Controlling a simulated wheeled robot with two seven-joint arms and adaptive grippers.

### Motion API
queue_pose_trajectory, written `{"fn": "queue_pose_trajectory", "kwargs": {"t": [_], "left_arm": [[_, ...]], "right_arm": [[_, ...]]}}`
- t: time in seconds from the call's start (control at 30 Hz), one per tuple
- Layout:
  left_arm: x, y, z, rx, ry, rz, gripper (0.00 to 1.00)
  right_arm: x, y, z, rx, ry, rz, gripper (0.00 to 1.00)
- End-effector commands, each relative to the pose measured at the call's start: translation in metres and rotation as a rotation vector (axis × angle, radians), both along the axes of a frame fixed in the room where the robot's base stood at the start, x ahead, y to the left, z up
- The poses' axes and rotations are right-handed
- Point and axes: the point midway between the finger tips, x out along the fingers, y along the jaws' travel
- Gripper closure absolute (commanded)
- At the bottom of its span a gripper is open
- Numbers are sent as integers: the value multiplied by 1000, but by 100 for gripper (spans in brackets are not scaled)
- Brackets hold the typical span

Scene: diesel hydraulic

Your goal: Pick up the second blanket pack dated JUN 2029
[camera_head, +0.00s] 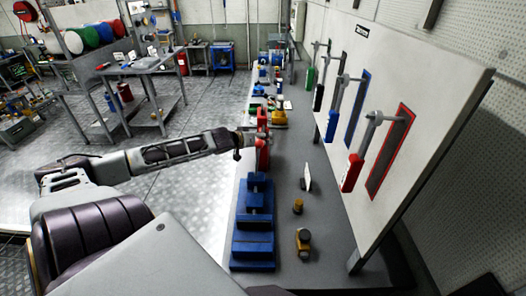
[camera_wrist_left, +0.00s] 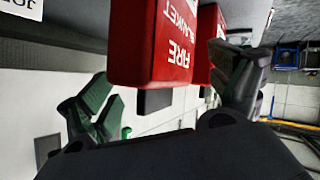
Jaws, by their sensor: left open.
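In the left wrist view, a red pack (camera_wrist_left: 155,45) with white letters reading FIRE BLANKET hangs large and close, upside down in the picture. A second red pack (camera_wrist_left: 207,30) shows partly behind it to the right. No date can be read on either. In the head view, red items (camera_head: 263,156) stand on the bench beside my left gripper (camera_head: 246,144). My left gripper is open, and its fingers also show in the wrist view (camera_wrist_left: 168,85), one on each side of the packs. Nothing is held. My right gripper is not in view.
Blue stepped blocks (camera_head: 253,224) stand on the grey bench (camera_head: 330,256) in front of the red items. A small brass part (camera_head: 303,240) and a white card (camera_head: 307,177) lie nearby. A white upright board (camera_head: 428,100) with coloured-handled tools borders the bench's right.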

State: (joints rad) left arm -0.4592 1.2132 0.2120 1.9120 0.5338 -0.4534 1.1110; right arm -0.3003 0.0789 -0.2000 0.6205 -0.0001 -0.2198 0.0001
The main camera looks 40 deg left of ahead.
Motion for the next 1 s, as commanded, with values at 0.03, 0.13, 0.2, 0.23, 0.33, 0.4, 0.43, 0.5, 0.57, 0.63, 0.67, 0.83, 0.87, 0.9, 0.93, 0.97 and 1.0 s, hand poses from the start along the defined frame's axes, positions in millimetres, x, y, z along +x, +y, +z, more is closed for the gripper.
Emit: {"fn": "queue_pose_trajectory", "kwargs": {"t": [0.03, 0.13, 0.2, 0.23, 0.33, 0.4, 0.43, 0.5, 0.57, 0.63, 0.67, 0.83, 0.87, 0.9, 0.93, 0.97, 1.0], "left_arm": [[2, 0, -1, 0, -1, 0, 8], [5, 0, -2, 0, -1, 0, 8], [7, 0, -4, 0, 0, -1, 8], [8, 0, -4, 0, -1, 0, 8], [10, 0, -6, 0, 0, -1, 8], [13, 0, -6, 0, -2, -2, 8], [13, 0, -7, 1, -1, -1, 8], [15, 0, -8, 0, 0, -1, 8], [17, 1, -8, 1, -1, -1, 8], [18, 1, -10, 1, 0, 0, 8], [18, 1, -10, 1, 1, -1, 8], [19, 1, -10, 1, 0, 0, 8], [19, 1, -10, 1, 0, 0, 8], [19, 1, -10, 1, 0, 0, 8], [19, 1, -10, 1, 0, 0, 8], [19, 1, -10, 1, 0, 0, 8], [19, 1, -10, 1, 0, 0, 8]], "right_arm": [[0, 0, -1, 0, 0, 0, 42], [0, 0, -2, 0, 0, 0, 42], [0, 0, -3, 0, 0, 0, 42], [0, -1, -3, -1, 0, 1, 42], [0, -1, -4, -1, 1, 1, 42], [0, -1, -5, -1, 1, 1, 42], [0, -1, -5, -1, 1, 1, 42], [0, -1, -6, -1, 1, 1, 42], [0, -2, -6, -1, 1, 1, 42], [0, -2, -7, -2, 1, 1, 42], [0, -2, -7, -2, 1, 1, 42], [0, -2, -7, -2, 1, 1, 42], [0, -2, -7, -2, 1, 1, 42], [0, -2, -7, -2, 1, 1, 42], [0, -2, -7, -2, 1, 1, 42], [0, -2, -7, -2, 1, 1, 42], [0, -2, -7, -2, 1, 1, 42]]}}
